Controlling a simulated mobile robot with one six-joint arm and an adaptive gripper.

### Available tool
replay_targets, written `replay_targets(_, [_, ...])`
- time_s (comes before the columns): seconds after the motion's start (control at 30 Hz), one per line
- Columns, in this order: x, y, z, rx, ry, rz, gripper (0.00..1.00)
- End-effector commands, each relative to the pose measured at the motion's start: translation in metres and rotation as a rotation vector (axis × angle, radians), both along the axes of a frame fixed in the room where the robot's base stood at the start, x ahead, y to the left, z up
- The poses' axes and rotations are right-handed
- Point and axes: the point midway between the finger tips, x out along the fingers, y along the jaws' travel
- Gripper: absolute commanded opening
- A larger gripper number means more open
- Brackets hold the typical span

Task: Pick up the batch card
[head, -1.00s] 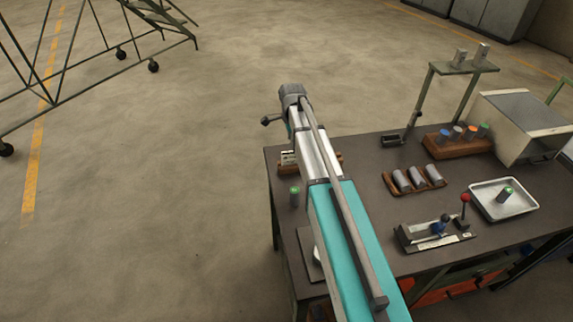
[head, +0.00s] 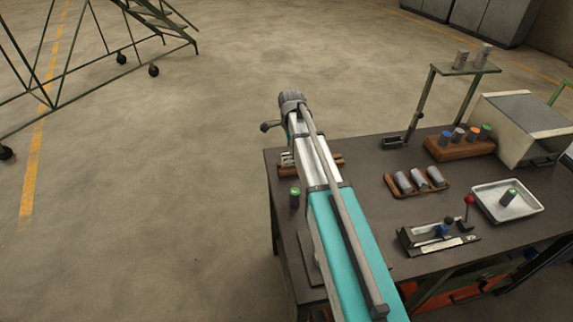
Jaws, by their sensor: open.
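A small pale card with dark marks (head: 287,159), which looks like the batch card, stands at a wooden holder (head: 288,171) near the table's far left corner. My arm passes in front of the holder and hides its middle, and perhaps part of the card. My arm's far end is above and beyond that corner. A small dark part sticks out to the left there; I cannot tell whether it belongs to my gripper. The jaws cannot be made out, and nothing is seen held.
On the dark table (head: 365,170), a green-topped cylinder (head: 295,199) stands near the card. Right of my arm are a wooden tray of grey cylinders (head: 390,190), a lever fixture (head: 440,235), a metal tray (head: 487,207), a rack (head: 445,152) and a tall stand (head: 431,95).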

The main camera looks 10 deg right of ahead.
Motion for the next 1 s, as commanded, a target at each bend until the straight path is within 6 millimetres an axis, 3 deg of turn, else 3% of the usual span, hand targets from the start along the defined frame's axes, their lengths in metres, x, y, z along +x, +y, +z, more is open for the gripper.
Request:
replay_targets(0.43, [0.0, 0.003, -0.035, 0.0, 0.0, 0.0, 0.5])
replay_targets(1.0, [0.0, 0.003, -0.038, 0.0, 0.0, 0.0, 0.5])
